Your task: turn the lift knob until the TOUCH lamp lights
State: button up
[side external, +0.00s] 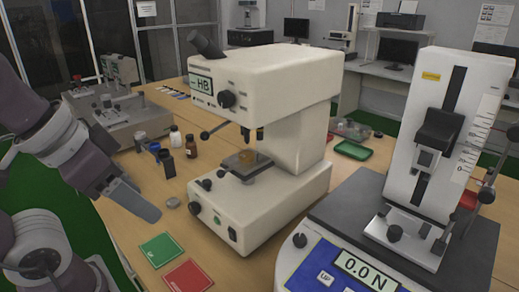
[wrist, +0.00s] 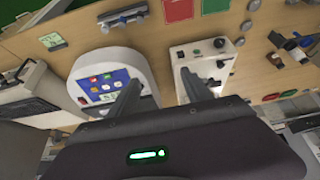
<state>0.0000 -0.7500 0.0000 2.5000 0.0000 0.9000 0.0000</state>
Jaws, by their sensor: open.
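The cream hardness tester (side external: 265,85) with an "HB" display stands mid-table in the side view. Dark knobs sit at its base: a front knob (side external: 195,207) and one beside the stage (side external: 206,184); I cannot tell which is the lift knob. A small green light or button (side external: 217,219) is on the base front; its label is unreadable, and I cannot identify a TOUCH lamp. The tester's base (wrist: 205,65) also shows in the wrist view. My gripper (side external: 142,200) is open and empty, left of the tester and apart from it; its fingers (wrist: 160,78) show in the wrist view.
A force tester (side external: 440,130) reading "0.0 N" stands at right. Green (side external: 161,249) and red (side external: 187,277) cards lie in front. Small bottles (side external: 191,146) and a grey instrument (side external: 150,115) are behind my gripper. A green tray (side external: 353,150) lies behind the tester.

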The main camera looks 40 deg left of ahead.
jog(key=shift+o, duration=0.4)
jog(key=w+f+n+g+h, duration=0.1)
jog(key=w+n+g+h, duration=0.1)
jog(key=w+n+g, duration=0.3)
jog(key=n+t+h, duration=0.6)
jog(key=n+h, duration=0.2)
jog(key=n, duration=2)
send_over(190, 208)
jog(key=s+d, duration=0.2)
jog(key=d, duration=0.1)
notch_tip(190, 208, down, 18)
jog(key=r, duration=0.1)
jog(key=s+a+f+n+t+y, duration=0.1)
jog(key=s+a+f+n+t, duration=0.25)
jog(key=a+f+n, duration=0.6)
jog(key=shift+m, duration=0.75)
jog(key=x, duration=0.5)
jog(key=s+x, duration=0.1)
jog(key=x, duration=0.2)
jog(key=shift+w+d+f, duration=0.25)
jog(key=shift+d+f, duration=0.2)
jog(key=shift+f, duration=0.1)
